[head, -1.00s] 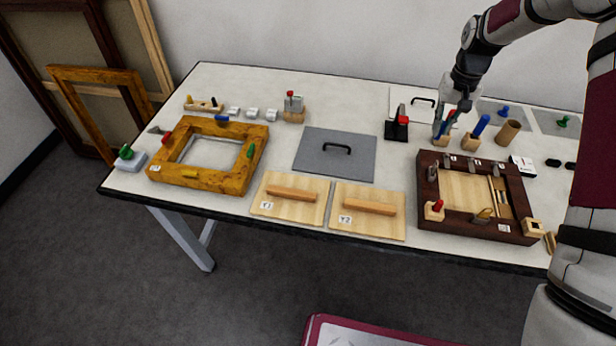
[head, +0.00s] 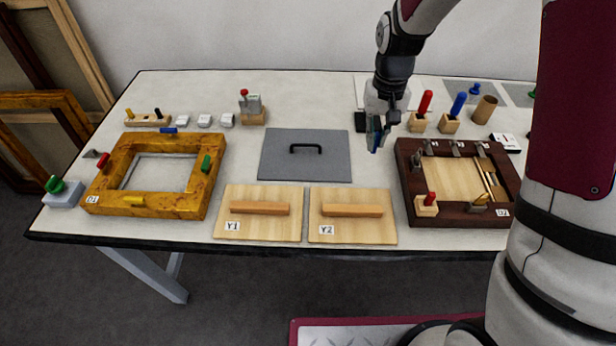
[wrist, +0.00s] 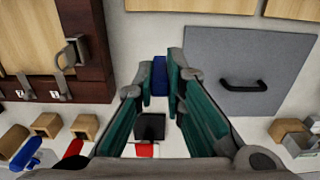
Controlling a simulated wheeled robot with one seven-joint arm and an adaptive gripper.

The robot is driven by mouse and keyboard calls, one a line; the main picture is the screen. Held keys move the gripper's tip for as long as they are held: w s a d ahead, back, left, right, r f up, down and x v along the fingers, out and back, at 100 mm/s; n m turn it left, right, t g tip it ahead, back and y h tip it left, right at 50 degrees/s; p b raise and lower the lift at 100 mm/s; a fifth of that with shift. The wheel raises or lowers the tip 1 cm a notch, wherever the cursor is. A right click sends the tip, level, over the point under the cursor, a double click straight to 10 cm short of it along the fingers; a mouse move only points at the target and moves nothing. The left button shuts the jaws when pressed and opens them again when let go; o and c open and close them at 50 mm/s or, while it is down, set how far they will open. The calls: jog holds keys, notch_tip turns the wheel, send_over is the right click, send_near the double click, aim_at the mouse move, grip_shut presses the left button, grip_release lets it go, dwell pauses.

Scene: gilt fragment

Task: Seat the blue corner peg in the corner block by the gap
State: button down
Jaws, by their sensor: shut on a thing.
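My gripper (head: 376,146) is over the table, left of the dark wooden frame (head: 407,190). In the wrist view its teal fingers (wrist: 160,88) are shut on a small blue peg (wrist: 159,72), which points toward the table. In the head view the fingers largely hide it. A pale corner block (head: 426,211) with a red peg (head: 431,198) sits at the dark frame's near left corner. The corner block at the near right, visible earlier, is now behind my arm. I cannot tell which block is by the gap.
Beside the gripper are a black block (head: 360,121) and wooden stands with tall red (head: 424,102) and blue (head: 458,105) handles. A grey lid (head: 303,167), two handled boards (head: 262,229) (head: 352,231) and a gold frame (head: 205,180) lie left. Metal clips line the dark frame.

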jog(key=f, duration=0.6)
jog(key=s+f+p, duration=0.1)
jog(key=f, duration=0.2)
jog(key=shift+a+f, duration=0.25)
jog(key=shift+f, duration=0.05)
jog(key=shift+f, duration=0.1)
jog(key=c, duration=2.1)
grip_release()
jog(key=shift+f, duration=0.1)
jog(key=o, duration=0.4)
jog(key=shift+o, duration=0.2)
